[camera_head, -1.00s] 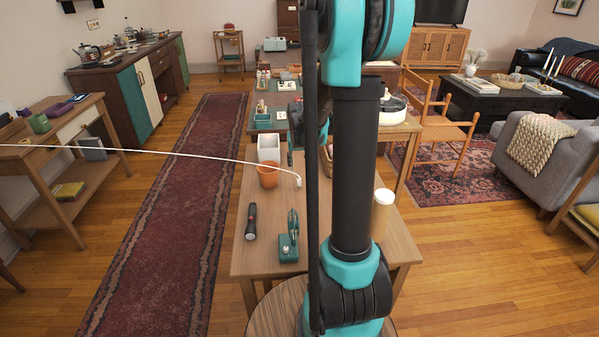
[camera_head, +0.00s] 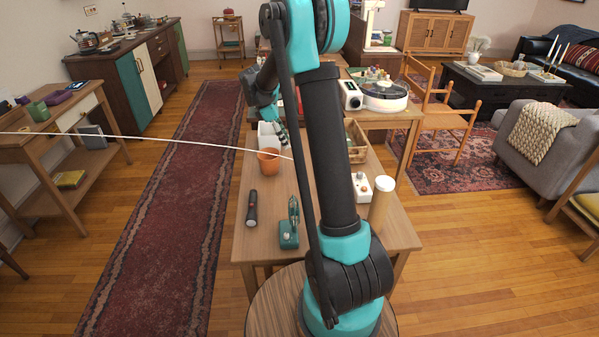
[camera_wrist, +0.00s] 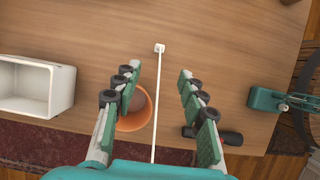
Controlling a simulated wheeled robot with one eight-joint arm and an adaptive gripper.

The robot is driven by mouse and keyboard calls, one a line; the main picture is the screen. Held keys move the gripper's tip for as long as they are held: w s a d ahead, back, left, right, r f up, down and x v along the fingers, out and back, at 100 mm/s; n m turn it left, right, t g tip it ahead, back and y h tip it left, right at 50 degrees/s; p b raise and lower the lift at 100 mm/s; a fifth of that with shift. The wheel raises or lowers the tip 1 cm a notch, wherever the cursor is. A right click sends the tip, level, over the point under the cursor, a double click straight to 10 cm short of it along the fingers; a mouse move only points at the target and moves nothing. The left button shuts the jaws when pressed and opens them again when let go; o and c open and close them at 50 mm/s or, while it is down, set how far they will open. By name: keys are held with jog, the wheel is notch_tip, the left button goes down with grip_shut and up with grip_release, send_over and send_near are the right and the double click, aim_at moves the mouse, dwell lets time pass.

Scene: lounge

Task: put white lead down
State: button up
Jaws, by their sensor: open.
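The white lead (camera_head: 150,138) runs in from the left edge of the head view, across the rug, to the table (camera_head: 240,215). Its far end is hidden behind my arm there. In the wrist view the lead (camera_wrist: 155,115) passes between my spread fingers, and its small white plug (camera_wrist: 159,48) shows beyond the fingertips over bare wood. I cannot tell whether the plug touches the table. My gripper (camera_wrist: 160,80) is open, pointing down, with gaps between the lead and both fingers. It also shows partly in the head view (camera_head: 281,133).
An orange pot (camera_head: 268,162) and a white bin (camera_wrist: 35,88) stand close to my gripper. A black torch (camera_head: 252,208) and a teal tool (camera_head: 289,232) lie nearer. A pale cylinder (camera_head: 380,205) and white socket block (camera_head: 361,187) are at right.

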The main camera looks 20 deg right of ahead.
send_over(299, 172)
jog(key=w+a, duration=0.1)
notch_tip(299, 172, down, 9)
jog(key=shift+w+a+f, duration=0.1)
jog(key=shift+a, duration=0.05)
jog(key=shift+w+a+x, duration=0.1)
jog(key=shift+x, duration=1.25)
jog(key=shift+w+a+x, duration=0.15)
jog(key=shift+x, duration=1.25)
jog(key=shift+s, duration=0.1)
grip_shut()
